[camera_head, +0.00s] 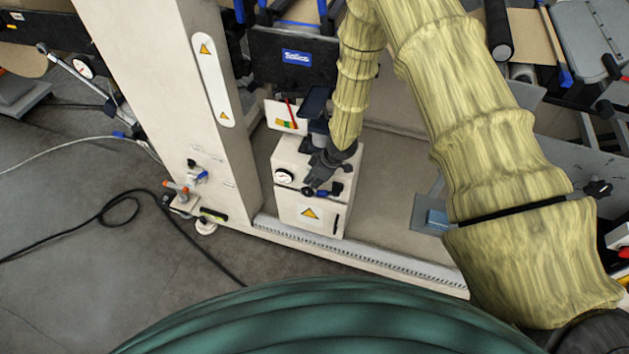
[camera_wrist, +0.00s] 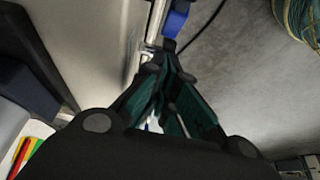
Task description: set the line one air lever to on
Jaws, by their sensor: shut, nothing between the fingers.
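My gripper (camera_head: 315,182) is shut and empty, reaching down at the front top edge of a white cabinet (camera_head: 293,215). A small blue part (camera_head: 308,192) with a black knob (camera_head: 336,188) beside it sits on the cabinet front, close by the fingertips. It looks like a lever, but I cannot read a label or tell its setting. In the wrist view a blue piece (camera_wrist: 177,18) shows just beyond my gripper's fingertips (camera_wrist: 160,62). I cannot tell whether they touch. A round gauge (camera_head: 284,176) is left of the fingers.
A small panel with a coloured scale (camera_head: 286,117) stands behind the cabinet. A black cable (camera_head: 120,200) lies on open grey floor at left.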

